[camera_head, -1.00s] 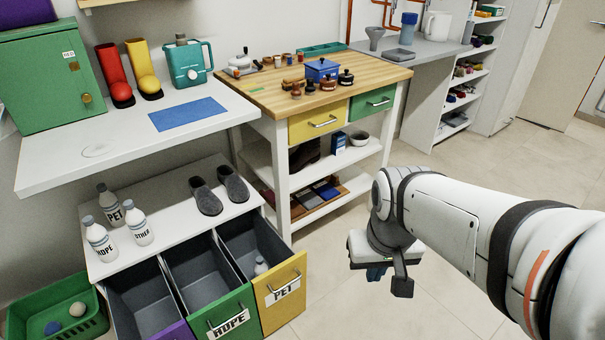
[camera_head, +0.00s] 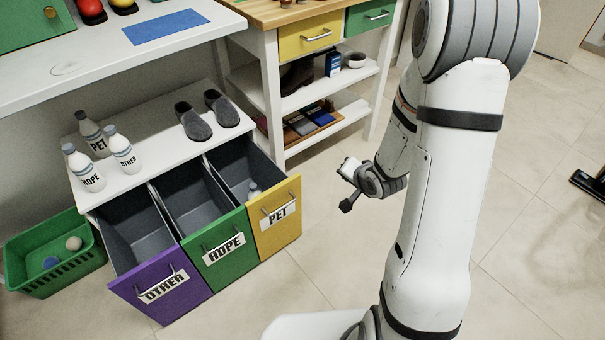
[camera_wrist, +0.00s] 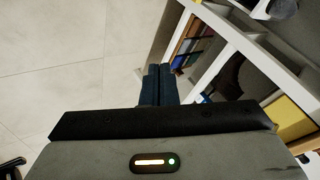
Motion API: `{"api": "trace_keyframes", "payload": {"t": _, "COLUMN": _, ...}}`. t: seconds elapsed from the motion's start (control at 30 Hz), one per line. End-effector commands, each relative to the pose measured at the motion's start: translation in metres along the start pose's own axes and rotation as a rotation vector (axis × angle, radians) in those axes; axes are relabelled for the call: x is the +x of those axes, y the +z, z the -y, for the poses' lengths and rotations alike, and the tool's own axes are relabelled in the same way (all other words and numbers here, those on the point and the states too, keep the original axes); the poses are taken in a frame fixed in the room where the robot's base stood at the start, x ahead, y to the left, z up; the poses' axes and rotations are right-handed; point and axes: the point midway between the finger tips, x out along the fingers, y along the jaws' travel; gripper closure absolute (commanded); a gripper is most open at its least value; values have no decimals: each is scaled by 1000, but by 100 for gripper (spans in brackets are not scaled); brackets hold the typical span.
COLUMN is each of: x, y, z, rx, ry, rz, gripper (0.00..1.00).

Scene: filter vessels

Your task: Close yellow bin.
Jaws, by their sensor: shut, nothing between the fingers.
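The yellow bin (camera_head: 282,236), labelled PET, is a pulled-out drawer at the right end of a row of three in a low white cabinet. Its inside is grey and a bottle (camera_head: 254,191) lies in it. In the wrist view the dark fingers (camera_wrist: 158,84) are together and hold nothing. The bin is not clearly visible there.
The open green HDPE bin (camera_head: 222,257) and purple OTHER bin (camera_head: 160,293) stand left of it. Bottles and slippers (camera_head: 205,115) are on the cabinet top. A white shelved workbench (camera_head: 271,95) stands behind. A green basket (camera_head: 50,255) is at far left. Floor right of the bins is clear.

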Motion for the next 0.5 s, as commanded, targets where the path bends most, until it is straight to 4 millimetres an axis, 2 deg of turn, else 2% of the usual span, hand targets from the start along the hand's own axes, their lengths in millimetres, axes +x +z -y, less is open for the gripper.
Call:
{"api": "trace_keyframes", "payload": {"t": 0.03, "x": 20, "y": 15, "z": -9, "rx": 67, "ry": -53, "rz": 21, "gripper": 100}}
{"api": "trace_keyframes", "payload": {"t": 0.2, "x": 51, "y": 47, "z": -11, "rx": 288, "ry": -246, "rz": 84, "gripper": 100}}
{"api": "trace_keyframes", "payload": {"t": 0.3, "x": 58, "y": 60, "z": -10, "rx": 380, "ry": -320, "rz": 118, "gripper": 100}}
{"api": "trace_keyframes", "payload": {"t": 0.5, "x": 65, "y": 68, "z": -7, "rx": 455, "ry": -381, "rz": 148, "gripper": 100}}
